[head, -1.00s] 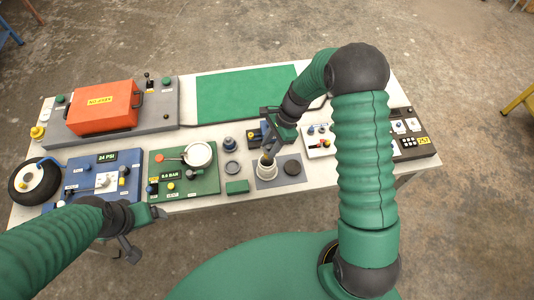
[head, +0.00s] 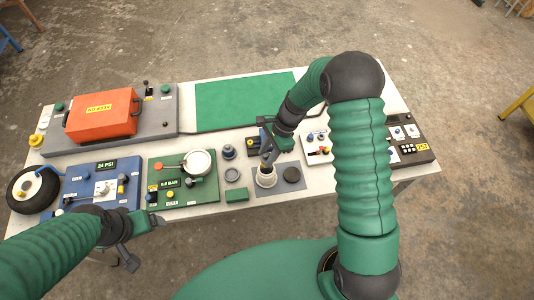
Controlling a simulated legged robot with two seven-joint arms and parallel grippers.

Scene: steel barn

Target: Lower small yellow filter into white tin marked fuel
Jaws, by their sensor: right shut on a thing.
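The white tin (head: 266,180) stands open and upright on a grey mat at the front middle of the bench; any marking on it is too small to read. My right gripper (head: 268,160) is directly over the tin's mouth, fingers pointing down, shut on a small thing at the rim. This is probably the small yellow filter, but the fingers and tin hide most of it and I cannot tell how deep it sits. My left gripper (head: 146,240) is over the front edge at the left, fingers spread, empty.
A black disc (head: 291,174) lies just right of the tin. A green block (head: 237,194), a dark ring (head: 232,174) and a blue knob-like part (head: 229,152) are to its left. The green panel with a gauge (head: 199,163) is farther left. The green mat (head: 240,97) behind is clear.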

